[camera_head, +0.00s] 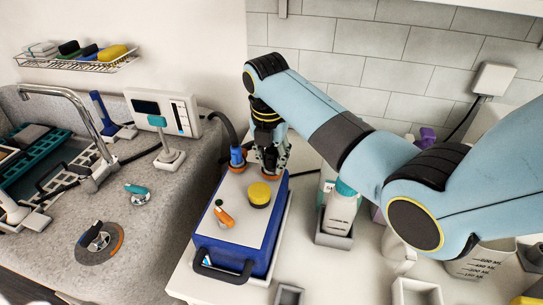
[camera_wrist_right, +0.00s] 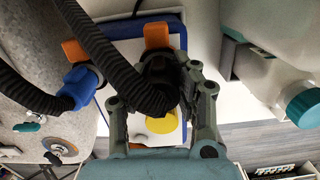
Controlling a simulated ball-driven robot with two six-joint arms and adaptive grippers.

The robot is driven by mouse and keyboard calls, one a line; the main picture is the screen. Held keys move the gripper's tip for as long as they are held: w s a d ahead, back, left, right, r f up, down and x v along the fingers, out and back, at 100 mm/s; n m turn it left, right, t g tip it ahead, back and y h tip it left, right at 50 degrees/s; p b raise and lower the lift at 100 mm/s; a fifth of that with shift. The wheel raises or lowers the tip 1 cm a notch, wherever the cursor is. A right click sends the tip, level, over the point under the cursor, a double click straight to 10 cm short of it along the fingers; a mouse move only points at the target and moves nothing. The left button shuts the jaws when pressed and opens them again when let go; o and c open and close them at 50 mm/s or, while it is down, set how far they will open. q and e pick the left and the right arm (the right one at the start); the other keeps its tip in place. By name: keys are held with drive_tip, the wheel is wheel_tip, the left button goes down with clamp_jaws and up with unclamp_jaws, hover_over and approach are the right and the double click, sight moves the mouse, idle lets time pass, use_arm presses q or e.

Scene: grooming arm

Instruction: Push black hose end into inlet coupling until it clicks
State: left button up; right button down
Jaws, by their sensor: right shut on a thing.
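The blue machine (camera_head: 238,232) with a white top stands on the counter. Its rear edge carries two orange couplings. In the wrist view, an orange tab of the inlet coupling (camera_wrist_right: 156,35) shows just beyond the black hose end (camera_wrist_right: 158,72). My right gripper (camera_head: 270,158) is shut on this hose end, over the machine's rear right corner. The ribbed black hose (camera_wrist_right: 110,60) curves down to it. The hose end is at the coupling, but the joint is hidden, so I cannot tell how deep it sits. My left gripper is not in view.
A blue hose end (camera_head: 237,157) sits at the left orange coupling (camera_wrist_right: 75,50). A yellow knob (camera_head: 259,193) and orange lever (camera_head: 223,215) rise from the machine's top. A teal-capped bottle (camera_head: 340,207) stands to the right. The sink (camera_head: 75,165) lies left.

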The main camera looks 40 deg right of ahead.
drive_tip(key=shift+f, duration=0.15)
drive_tip(key=shift+r, duration=0.2)
drive_tip(key=shift+r, duration=1.05)
drive_tip(key=shift+f, duration=1.2)
idle(0.6)
drive_tip(key=c, duration=1)
unclamp_jaws()
drive_tip(key=shift+o, duration=0.2)
drive_tip(key=r, duration=0.8)
drive_tip(key=a+r, duration=0.1)
drive_tip(key=r, duration=0.3)
drive_tip(key=shift+s, duration=0.3)
